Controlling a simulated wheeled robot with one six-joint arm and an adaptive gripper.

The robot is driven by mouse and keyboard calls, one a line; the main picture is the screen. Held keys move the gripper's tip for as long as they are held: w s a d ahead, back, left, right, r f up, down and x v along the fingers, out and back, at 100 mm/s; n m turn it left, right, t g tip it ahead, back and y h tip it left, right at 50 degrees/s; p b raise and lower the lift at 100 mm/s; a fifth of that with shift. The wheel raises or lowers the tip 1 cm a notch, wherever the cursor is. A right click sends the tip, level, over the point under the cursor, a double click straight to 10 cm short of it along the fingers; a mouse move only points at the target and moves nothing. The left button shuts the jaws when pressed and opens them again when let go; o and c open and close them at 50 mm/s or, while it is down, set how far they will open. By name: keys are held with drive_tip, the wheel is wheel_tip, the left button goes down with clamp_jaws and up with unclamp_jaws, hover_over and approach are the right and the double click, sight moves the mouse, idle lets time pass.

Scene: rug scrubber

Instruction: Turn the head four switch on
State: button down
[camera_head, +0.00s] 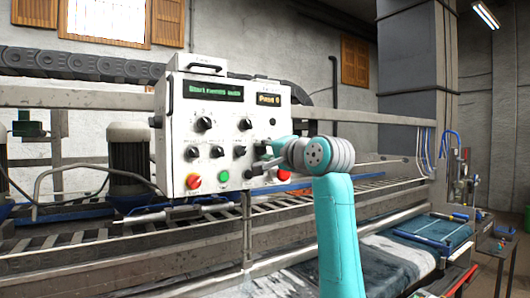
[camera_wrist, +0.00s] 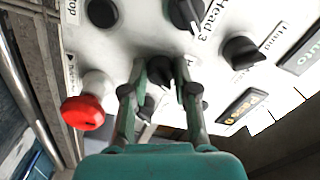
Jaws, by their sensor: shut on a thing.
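A white control panel (camera_head: 218,112) carries several black rotary knobs, coloured buttons and two small green and amber displays. In the wrist view my gripper (camera_wrist: 160,72) has its two fingers closed on the sides of a black knob (camera_wrist: 160,66), beside the knob labelled Head 3 (camera_wrist: 187,14). The held knob's own label is hidden by the fingers, so I cannot read its name or its setting. In the head view my gripper (camera_head: 264,160) is at the panel's lower right, and my arm hides part of that corner.
A red mushroom button (camera_wrist: 83,110) sticks out left of the fingers in the wrist view. The Hand knob (camera_wrist: 241,50) is to the right. A green button (camera_head: 223,176) and a red one (camera_head: 193,181) sit low on the panel. Metal rails (camera_head: 110,262) run below.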

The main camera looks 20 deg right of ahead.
drive_tip(key=shift+m, duration=1.1)
drive_tip(key=c, duration=0.9)
unclamp_jaws()
drive_tip(key=v, duration=1.2)
